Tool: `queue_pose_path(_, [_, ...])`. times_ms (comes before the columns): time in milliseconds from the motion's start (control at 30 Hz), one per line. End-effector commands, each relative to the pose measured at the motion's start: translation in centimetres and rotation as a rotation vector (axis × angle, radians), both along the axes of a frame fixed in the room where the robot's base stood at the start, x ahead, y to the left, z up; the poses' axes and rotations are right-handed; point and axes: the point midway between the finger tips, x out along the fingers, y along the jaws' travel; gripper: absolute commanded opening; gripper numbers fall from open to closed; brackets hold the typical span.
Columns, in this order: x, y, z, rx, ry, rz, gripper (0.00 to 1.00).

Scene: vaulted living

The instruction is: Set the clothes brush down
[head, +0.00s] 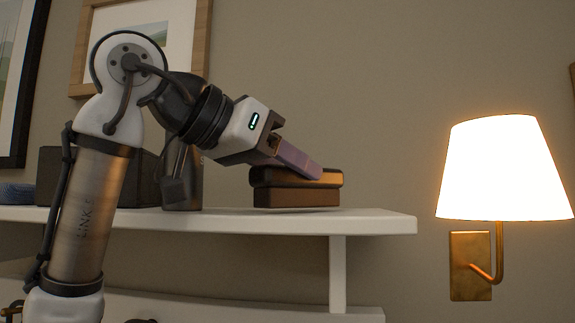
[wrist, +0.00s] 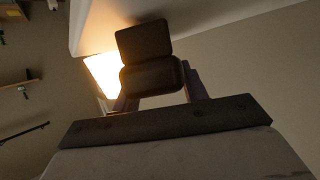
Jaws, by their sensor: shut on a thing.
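The clothes brush (head: 296,197) is a dark piece with a rounded black upper part and a browner, block-like lower part. It is level at the right part of the white shelf (head: 375,222), its underside at the shelf top; whether it bears fully on the shelf I cannot tell. My gripper (head: 307,168) comes down at a slant from the upper left, its purplish fingers shut on the upper part. In the wrist view the brush (wrist: 151,76) sits between the two fingers, its lower block beyond them. The far finger is hidden in the head view.
A dark bottle-like object (head: 190,190) stands on the shelf left of the brush, partly behind my arm. A dark box (head: 50,175) stands further left. A lit wall lamp (head: 503,168) is to the right. The shelf is clear right of the brush.

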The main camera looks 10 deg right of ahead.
Motion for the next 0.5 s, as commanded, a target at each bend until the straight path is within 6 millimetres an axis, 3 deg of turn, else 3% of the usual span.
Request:
queue_pose_path(300, [-0.01, -0.01, -0.71, 0.000, 0.000, 0.000, 0.15])
queue_pose_path(333, [-0.02, -0.01, -0.69, 0.000, 0.000, 0.000, 0.45])
queue_pose_path(500, [-0.01, 0.00, -0.63, 0.000, 0.000, 0.000, 0.67])
